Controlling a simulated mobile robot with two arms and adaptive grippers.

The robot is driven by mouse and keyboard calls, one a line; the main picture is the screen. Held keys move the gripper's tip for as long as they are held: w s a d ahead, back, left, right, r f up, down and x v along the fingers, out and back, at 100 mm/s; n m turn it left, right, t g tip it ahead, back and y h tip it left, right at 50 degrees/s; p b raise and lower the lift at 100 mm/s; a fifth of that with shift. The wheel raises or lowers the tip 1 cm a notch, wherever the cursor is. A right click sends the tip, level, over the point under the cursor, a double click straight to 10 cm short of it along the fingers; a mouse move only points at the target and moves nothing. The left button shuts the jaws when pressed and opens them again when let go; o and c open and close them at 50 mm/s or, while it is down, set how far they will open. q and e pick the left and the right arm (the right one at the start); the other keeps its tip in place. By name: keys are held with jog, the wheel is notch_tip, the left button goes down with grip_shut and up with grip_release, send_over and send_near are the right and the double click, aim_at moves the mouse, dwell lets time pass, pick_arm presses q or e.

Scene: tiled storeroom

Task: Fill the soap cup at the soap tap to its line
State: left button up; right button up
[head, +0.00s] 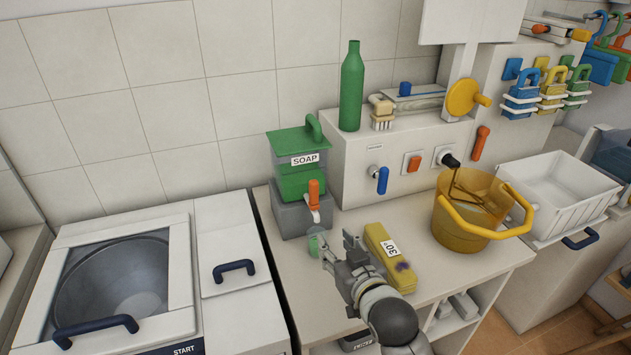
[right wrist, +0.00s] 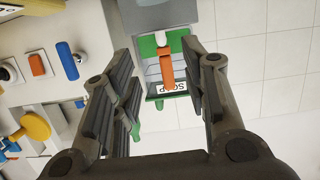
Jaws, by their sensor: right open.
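The soap dispenser (head: 300,165) is a green-lidded tank marked SOAP on a grey stand. Its soap tap (head: 314,197) has an orange handle and a pale spout, and points forward. A small green cup (head: 315,245) stands on the counter below the spout; its line and contents are too small to make out. My right gripper (head: 335,252) is open, just right of the cup, with its fingers towards it. In the right wrist view the picture is turned over, and the orange tap handle (right wrist: 166,72) shows between the open fingers (right wrist: 158,68). My left gripper is not in view.
A yellow box (head: 378,243) marked 30 lies close right of my gripper. An amber bucket (head: 465,215) with a yellow handle stands further right. A green bottle (head: 351,88) and a brush (head: 382,112) stand on the raised ledge. A lidded washer (head: 120,280) is at the left.

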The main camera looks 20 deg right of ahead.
aim_at(315, 185)
jog(key=w+r+t, duration=0.1)
jog(key=w+r, duration=0.1)
jog(key=w, duration=0.2)
jog(key=w+r+t+p, duration=0.1)
jog(key=w+r, duration=0.1)
jog(key=w, duration=0.3)
jog(key=w+r+t+p, duration=0.1)
jog(key=w+r, duration=0.1)
jog(key=w, duration=0.2)
jog(key=shift+w+a+r, duration=0.2)
jog(key=shift+a+r, duration=0.05)
jog(key=shift+w, duration=0.8)
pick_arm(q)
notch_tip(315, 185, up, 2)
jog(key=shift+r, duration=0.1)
pick_arm(e)
jog(key=shift+c, duration=0.5)
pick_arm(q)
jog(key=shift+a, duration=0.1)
pick_arm(e)
jog(key=shift+f, duration=0.1)
grip_shut()
